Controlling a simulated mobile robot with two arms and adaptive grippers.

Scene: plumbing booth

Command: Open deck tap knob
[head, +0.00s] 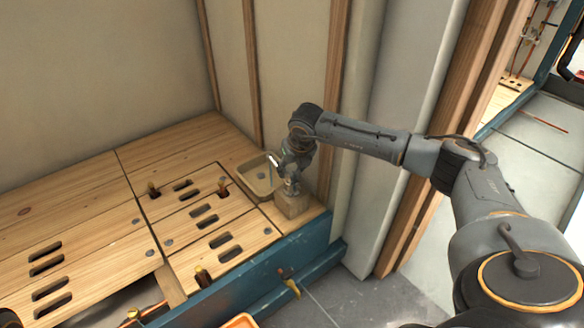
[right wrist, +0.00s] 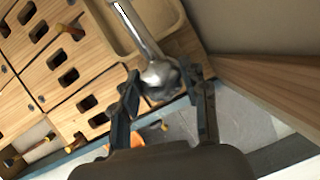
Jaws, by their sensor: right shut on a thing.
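The deck tap is a chrome tap (right wrist: 143,32) standing beside a small beige basin at the deck's right corner. Its rounded metal knob (right wrist: 160,76) shows in the right wrist view between the two dark fingers of my right gripper (right wrist: 166,92). The gripper is shut on the knob. In the head view my right gripper (head: 291,180) is small and comes down over the tap above a wooden block, so the knob is mostly hidden there. How far the knob is turned cannot be told.
The basin (head: 246,186) sits just left of the tap. The slotted wooden deck (head: 110,246) spreads to the left, with several copper pipe stubs. A blue frame edge (head: 240,287) runs along the front. Wooden studs and a grey post (head: 405,90) stand close on the right.

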